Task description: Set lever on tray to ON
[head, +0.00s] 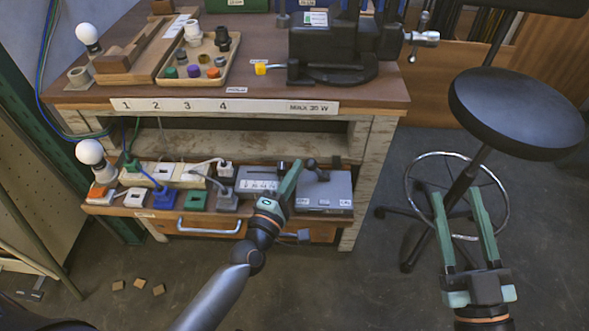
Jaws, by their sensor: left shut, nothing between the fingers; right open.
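A grey box (335,190) with a dark lever (322,174) sits at the right end of the pulled-out tray (160,214). The lever leans left, with its round knob at the upper left. Small white labels sit on the box's front edge, too small to read surely. My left gripper (296,166) is shut and empty, with its tips just left of the lever knob; I cannot tell whether they touch it. Its fingers hide part of the box's left side. My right gripper (462,200) is open and empty, over the floor in front of the stool.
The tray also holds a white bulb (90,152), sockets, plugs and a labelled grey block (257,180). The workbench top (370,90) overhangs the tray and carries a black vise (335,45). A black stool (515,110) stands at right. Small wooden blocks (138,283) lie on the floor.

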